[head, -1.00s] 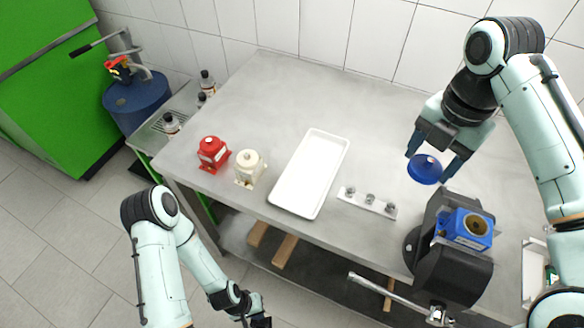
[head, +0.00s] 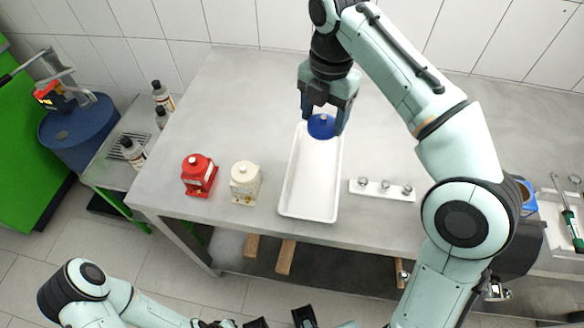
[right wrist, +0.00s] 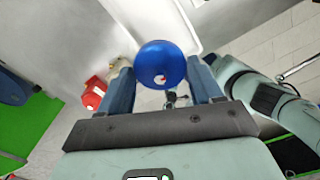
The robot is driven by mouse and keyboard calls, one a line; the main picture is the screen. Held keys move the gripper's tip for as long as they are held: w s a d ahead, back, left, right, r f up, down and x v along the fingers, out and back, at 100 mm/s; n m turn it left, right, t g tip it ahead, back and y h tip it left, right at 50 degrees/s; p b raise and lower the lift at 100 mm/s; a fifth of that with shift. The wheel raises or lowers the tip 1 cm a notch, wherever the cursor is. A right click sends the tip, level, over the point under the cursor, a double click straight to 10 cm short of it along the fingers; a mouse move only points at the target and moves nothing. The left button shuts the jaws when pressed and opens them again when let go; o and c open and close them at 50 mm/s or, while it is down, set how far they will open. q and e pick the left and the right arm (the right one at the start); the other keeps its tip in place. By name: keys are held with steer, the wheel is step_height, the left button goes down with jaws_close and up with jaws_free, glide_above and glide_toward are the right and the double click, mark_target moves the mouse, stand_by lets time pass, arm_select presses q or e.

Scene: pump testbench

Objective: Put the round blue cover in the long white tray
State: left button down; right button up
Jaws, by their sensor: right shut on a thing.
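The round blue cover (head: 321,128) is held between the fingers of my right gripper (head: 324,116), which is shut on it. In the right wrist view the cover (right wrist: 160,62) sits between the two fingertips. In the head view it overlaps the far end of the long white tray (head: 312,180); its height above the tray is hard to tell. The visible part of the tray is empty. My left gripper (head: 280,319) is at the bottom edge of the head view, partly cut off and away from the table; its opening is unclear.
A red part (head: 199,175) and a cream part (head: 245,182) stand left of the tray. A white strip with several metal pieces (head: 382,189) lies to its right. My right forearm crosses the table's right side.

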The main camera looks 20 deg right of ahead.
steer(key=shift+w+a+f, duration=0.15)
steer(key=shift+w+a, duration=0.05)
steer(key=b, duration=0.5)
glide_above(312, 181)
step_height(312, 181, down, 15)
steer(key=shift+d+r, duration=0.1)
steer(key=shift+r, duration=0.1)
steer(key=shift+f+b, duration=0.8)
steer(key=shift+f, duration=1.85)
steer(key=shift+f, duration=0.1)
steer(key=o, duration=1.1)
step_height(312, 181, up, 12)
steer(key=p, duration=0.3)
